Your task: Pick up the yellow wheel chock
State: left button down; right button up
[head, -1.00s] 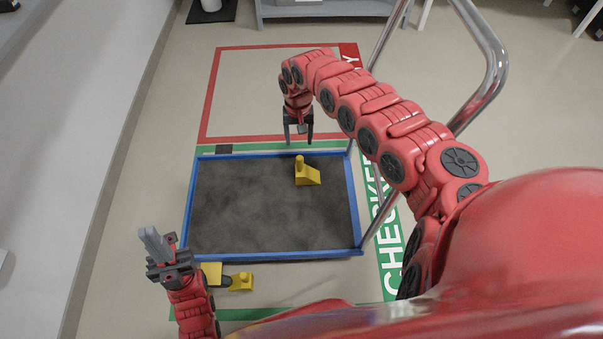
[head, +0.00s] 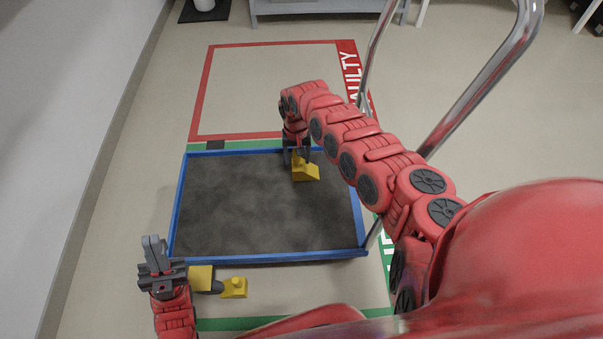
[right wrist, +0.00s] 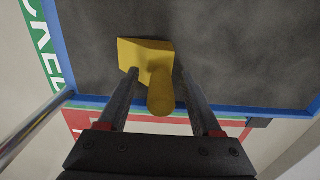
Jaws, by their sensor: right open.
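The yellow wheel chock (head: 306,173) is a wedge with an upright round knob. It sits on the dark mat of the blue-edged tray (head: 205,256), near the far right part. My right gripper (head: 297,155) is at the chock's knob in the head view. In the right wrist view the open fingers (right wrist: 160,88) stand on either side of the chock's knob (right wrist: 160,92), with gaps showing. My left gripper (head: 154,250) is over the floor at the tray's near left corner; its fingers look close together, but their opening is unclear.
A second yellow piece with a knob (head: 234,288) lies on the floor in front of the tray, beside a yellow and dark part (head: 200,279). A red-bordered floor area (head: 265,90) lies beyond the tray. A metal rail (head: 480,80) rises on the right.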

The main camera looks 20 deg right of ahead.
jog(key=shift+f, duration=0.55)
jog(key=shift+r, duration=0.2)
grip_shut()
dwell(0.8)
